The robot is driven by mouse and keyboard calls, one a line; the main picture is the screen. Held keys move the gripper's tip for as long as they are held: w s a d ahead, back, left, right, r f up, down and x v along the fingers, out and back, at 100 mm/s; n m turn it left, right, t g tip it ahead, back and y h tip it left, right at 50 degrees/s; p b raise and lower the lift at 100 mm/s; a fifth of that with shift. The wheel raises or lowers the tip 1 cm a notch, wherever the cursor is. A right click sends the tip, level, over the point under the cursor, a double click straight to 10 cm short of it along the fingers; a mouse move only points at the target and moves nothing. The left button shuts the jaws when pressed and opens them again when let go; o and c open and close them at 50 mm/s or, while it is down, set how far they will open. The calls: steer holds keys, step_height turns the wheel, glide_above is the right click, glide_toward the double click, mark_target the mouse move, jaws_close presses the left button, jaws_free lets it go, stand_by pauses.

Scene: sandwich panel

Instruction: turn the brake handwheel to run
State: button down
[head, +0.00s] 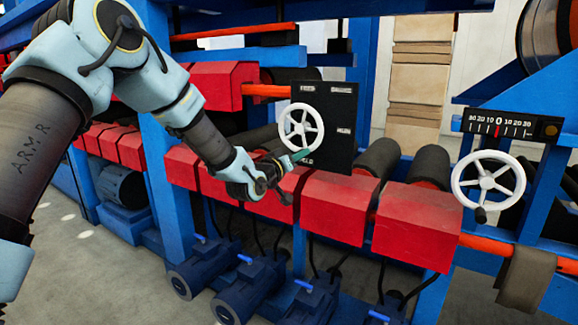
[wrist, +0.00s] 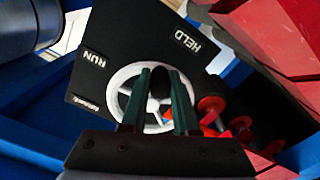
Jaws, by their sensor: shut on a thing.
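The brake handwheel (head: 301,128) is white and spoked, mounted on a black panel (head: 341,106). In the wrist view the handwheel (wrist: 123,79) shows behind the fingers, with its dark knob (wrist: 160,83) between them. My gripper (head: 299,156) reaches in from the left at the wheel's lower edge. In the wrist view the green fingers of my gripper (wrist: 165,88) stand on both sides of the knob, shut on it. The panel carries a RUN label (wrist: 92,59), a HELD label (wrist: 187,40) and a third, too small to read. The fingers hide part of the wheel.
A second white handwheel (head: 488,181) stands at the right under a black scale (head: 500,124) marked around 0. Red boxes (head: 334,207) run in a row below the panel, close to my wrist. Blue motors (head: 249,287) sit beneath. A blue post (head: 361,75) stands behind the panel.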

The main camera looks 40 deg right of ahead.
mark_target(320, 132)
steer(key=s+n+b, duration=0.1)
steer(key=n, duration=0.1)
steer(key=n+b, duration=0.1)
steer(key=shift+s+d+r+n, duration=0.2)
steer(key=shift+s+r+n, duration=0.15)
steer(key=shift+s+n, duration=0.05)
steer(key=n, duration=0.1)
steer(key=s+r+n+b, duration=0.1)
steer(key=n, duration=0.1)
steer(key=shift+s+d+r+n+b, duration=0.2)
steer(key=shift+r+n+b, duration=0.1)
steer(key=r+n, duration=0.1)
steer(key=n, duration=0.1)
steer(key=s+r+n+b, duration=0.1)
steer(key=n, duration=0.1)
steer(key=shift+d+r, duration=0.1)
steer(key=shift+r, duration=0.05)
steer(key=shift+s+r+n+b, duration=0.1)
steer(key=shift+r+n+b, duration=0.3)
steer(key=shift+r+n, duration=0.7)
steer(key=shift+f+n, duration=0.25)
steer(key=shift+n, duration=0.05)
steer(key=c, duration=0.7)
jaws_free()
